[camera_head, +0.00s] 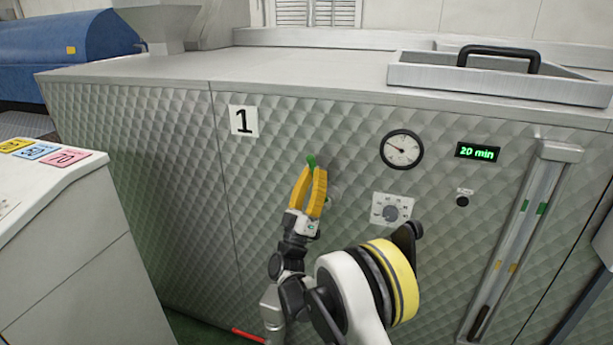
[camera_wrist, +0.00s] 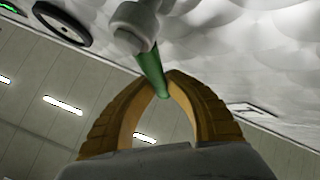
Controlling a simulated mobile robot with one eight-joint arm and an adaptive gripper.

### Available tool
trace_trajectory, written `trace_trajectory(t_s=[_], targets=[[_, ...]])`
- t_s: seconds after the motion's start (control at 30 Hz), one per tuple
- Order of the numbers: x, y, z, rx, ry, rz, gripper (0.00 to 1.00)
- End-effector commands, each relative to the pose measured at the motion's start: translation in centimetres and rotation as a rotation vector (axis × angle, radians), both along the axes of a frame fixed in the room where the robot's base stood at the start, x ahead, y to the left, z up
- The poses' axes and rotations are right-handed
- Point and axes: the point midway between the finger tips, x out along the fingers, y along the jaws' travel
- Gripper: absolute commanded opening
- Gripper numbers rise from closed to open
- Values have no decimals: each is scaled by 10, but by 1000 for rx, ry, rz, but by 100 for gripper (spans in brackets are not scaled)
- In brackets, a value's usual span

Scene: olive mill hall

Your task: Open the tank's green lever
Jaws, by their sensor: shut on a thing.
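The tank (camera_head: 180,170) is a large metal box with a quilted front panel and a "1" label (camera_head: 244,121). The green lever (camera_head: 311,161) sticks up between the yellow fingers of my gripper (camera_head: 313,178) in front of the panel. In the wrist view the green lever (camera_wrist: 152,70) runs from a pale metal pivot (camera_wrist: 134,27) down to the fingertips. My gripper (camera_wrist: 166,90) is shut on the lever's end there. The fingers cover part of the lever and its mount in the head view.
A round gauge (camera_head: 402,150), a knob plate (camera_head: 392,210), a green "20 min" display (camera_head: 478,153) and a sloping sight tube (camera_head: 515,240) are on the panel to the right. A lid with a black handle (camera_head: 499,57) lies on top. A white console (camera_head: 60,220) stands at left.

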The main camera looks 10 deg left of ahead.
Motion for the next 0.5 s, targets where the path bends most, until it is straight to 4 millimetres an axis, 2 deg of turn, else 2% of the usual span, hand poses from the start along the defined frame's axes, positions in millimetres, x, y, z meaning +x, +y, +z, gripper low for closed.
trace_trajectory(t_s=[0.2,0.5], targets=[[-1,-15,6,164,-12,0,0],[-2,-29,7,304,-24,0,0]])
